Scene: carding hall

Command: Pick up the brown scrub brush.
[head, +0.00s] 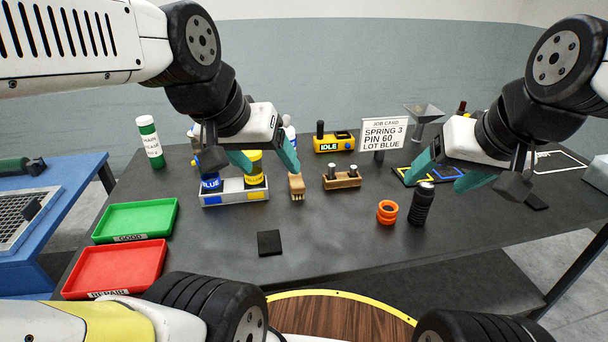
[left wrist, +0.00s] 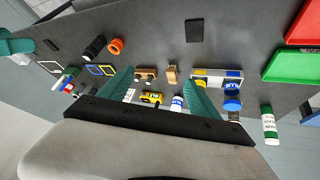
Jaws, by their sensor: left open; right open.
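The brown scrub brush (head: 297,187) stands on the dark table, just right of the holder with blue and yellow cans. In the left wrist view the brush (left wrist: 172,75) shows between the two teal fingers, nearer the right one. My left gripper (head: 265,160) is open and empty, raised above the table. In the head view its right fingertip is just above the brush, and the brush looks unobstructed. My right gripper (head: 450,171) is open and empty, over the right part of the table, well away from the brush.
The can holder (head: 222,198) stands close left of the brush, and a wooden block with two pins (head: 342,183) close right. Orange rings (head: 386,212) and a black ribbed cylinder (head: 422,205) stand further right. A black pad (head: 269,243) lies in front. Green (head: 135,220) and red trays (head: 115,268) are left.

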